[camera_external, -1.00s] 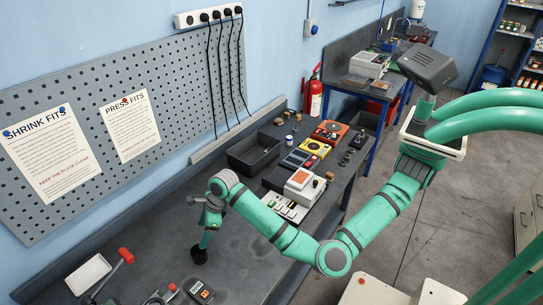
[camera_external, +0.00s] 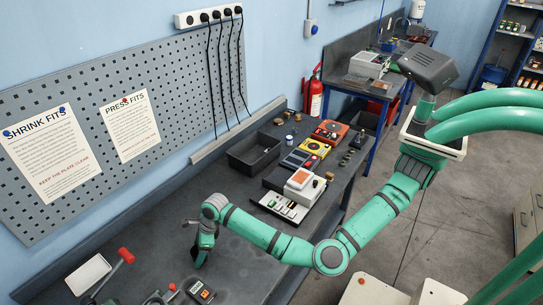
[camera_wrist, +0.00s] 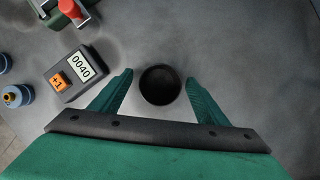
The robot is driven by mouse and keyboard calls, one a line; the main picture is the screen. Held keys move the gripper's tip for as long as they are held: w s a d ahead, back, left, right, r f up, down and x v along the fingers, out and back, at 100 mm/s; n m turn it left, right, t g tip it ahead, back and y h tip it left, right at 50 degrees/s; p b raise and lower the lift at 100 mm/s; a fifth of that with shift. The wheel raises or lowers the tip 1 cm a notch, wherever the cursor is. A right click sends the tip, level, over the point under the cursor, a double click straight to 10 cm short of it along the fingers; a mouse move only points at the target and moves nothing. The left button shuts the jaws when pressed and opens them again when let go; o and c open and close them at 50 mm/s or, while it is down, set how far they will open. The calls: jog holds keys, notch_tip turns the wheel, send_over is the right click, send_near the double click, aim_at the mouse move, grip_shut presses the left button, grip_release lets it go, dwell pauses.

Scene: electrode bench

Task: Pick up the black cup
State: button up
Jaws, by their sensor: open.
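The black cup (camera_wrist: 160,84) stands on the dark bench and is seen from above in the wrist view, its round dark opening between my fingers. My gripper (camera_wrist: 159,78) is open, with one green finger on each side of the cup and a gap showing on both sides. In the external view my gripper (camera_external: 201,258) is low over the bench at the cup's place. It hides most or all of the cup there.
A counter reading 0040 (camera_wrist: 68,76) with an orange button lies left of the cup; it also shows in the external view (camera_external: 201,291). A red-handled tool (camera_wrist: 70,10) is beyond it. Blue-grey fittings (camera_wrist: 17,95) are at the left edge. The bench right of the cup is clear.

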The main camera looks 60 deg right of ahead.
jog(key=shift+w+a+f, duration=0.1)
jog(key=shift+w+f, duration=0.05)
jog(key=shift+f, duration=0.1)
jog(key=c, duration=1.1)
jog(key=shift+r, duration=0.1)
